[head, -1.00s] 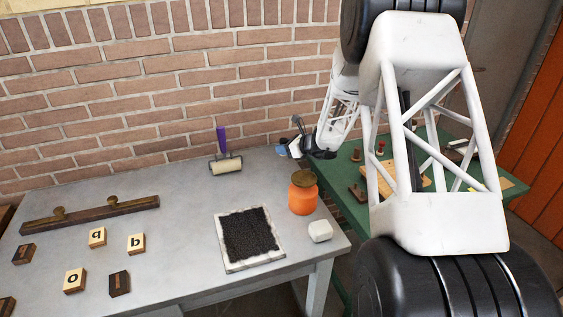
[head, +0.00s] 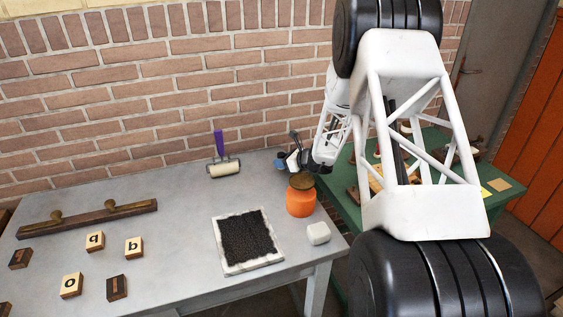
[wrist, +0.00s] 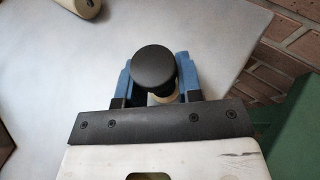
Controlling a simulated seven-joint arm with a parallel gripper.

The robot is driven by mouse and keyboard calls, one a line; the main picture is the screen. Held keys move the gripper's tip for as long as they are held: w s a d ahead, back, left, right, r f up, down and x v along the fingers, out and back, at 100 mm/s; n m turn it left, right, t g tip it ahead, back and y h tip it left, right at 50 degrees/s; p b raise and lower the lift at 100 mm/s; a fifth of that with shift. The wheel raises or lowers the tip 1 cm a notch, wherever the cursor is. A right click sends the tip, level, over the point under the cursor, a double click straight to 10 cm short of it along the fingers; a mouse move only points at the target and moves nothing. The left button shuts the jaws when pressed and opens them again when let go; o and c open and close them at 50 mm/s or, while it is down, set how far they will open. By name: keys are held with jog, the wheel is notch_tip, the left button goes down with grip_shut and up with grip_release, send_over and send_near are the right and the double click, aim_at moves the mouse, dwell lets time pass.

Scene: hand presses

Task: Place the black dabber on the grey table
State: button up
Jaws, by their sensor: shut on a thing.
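The black dabber (wrist: 155,68) shows in the wrist view as a round black end with a pale wooden part below it. My gripper (wrist: 155,80) is shut on it, with a blue finger on each side. In the head view my gripper (head: 285,160) is by the right back part of the grey table (head: 180,215), near the wall. The dabber is hard to make out there. The bare grey tabletop (wrist: 215,30) lies below the dabber in the wrist view. I cannot tell whether the dabber touches it.
An orange jar (head: 300,200) stands close in front of my gripper. A purple-handled roller (head: 223,166) lies to the left. A black inked slab (head: 247,238), a white block (head: 318,233) and several letter blocks (head: 95,241) are further forward. A green table (head: 497,200) stands at the right.

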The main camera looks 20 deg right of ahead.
jog(key=shift+f, duration=0.15)
jog(key=o, duration=0.9)
jog(key=shift+o, duration=0.2)
jog(key=v, duration=1.2)
jog(key=shift+r, duration=0.25)
